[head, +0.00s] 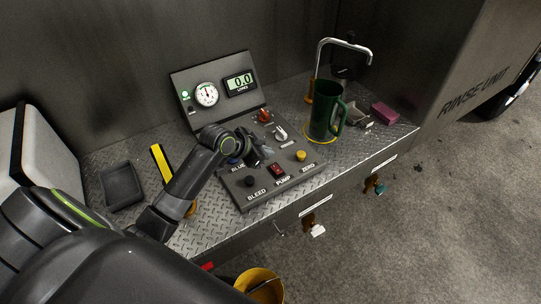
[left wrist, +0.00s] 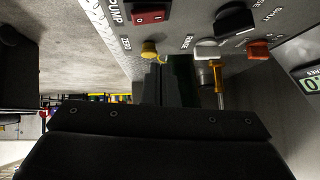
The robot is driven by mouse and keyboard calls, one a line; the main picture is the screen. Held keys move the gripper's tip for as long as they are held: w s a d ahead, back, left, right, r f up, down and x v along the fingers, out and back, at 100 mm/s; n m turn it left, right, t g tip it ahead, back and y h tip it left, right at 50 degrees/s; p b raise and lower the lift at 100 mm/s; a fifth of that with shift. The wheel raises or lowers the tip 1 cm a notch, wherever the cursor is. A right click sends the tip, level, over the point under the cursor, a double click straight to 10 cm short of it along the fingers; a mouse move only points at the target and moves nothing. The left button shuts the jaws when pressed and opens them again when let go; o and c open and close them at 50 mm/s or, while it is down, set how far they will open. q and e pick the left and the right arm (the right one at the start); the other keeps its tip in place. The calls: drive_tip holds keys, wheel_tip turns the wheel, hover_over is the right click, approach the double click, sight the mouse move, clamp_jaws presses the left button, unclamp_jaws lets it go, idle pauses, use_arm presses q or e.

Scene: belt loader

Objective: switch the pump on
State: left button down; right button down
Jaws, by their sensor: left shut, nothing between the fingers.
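The red PUMP rocker switch (head: 276,169) sits near the front edge of the grey control panel (head: 300,175). It also shows at the top of the left wrist view (left wrist: 152,15), where its O and I marks are too small to tell which side is pressed. My left gripper (head: 262,153) is shut and empty over the panel, behind the rocker and apart from it as far as I can tell. Its closed fingers show in the left wrist view (left wrist: 163,80). My right gripper is not in view.
Nearby are a black BLEED knob (head: 249,181), yellow ZERO button (head: 301,155), white lever (head: 281,133) and orange-red knob (head: 265,116). The display (head: 240,82) reads 0.0; a green lamp (head: 186,96) is lit. A green jug (head: 322,118) stands right of the panel.

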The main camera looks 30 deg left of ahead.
use_arm(q)
drive_tip(key=a+b+v, duration=0.1)
drive_tip(key=v, duration=0.6)
drive_tip(key=shift+w+a+b, duration=0.15)
drive_tip(key=shift+a+b, duration=0.05)
drive_tip(key=shift+b, duration=0.1)
idle(0.3)
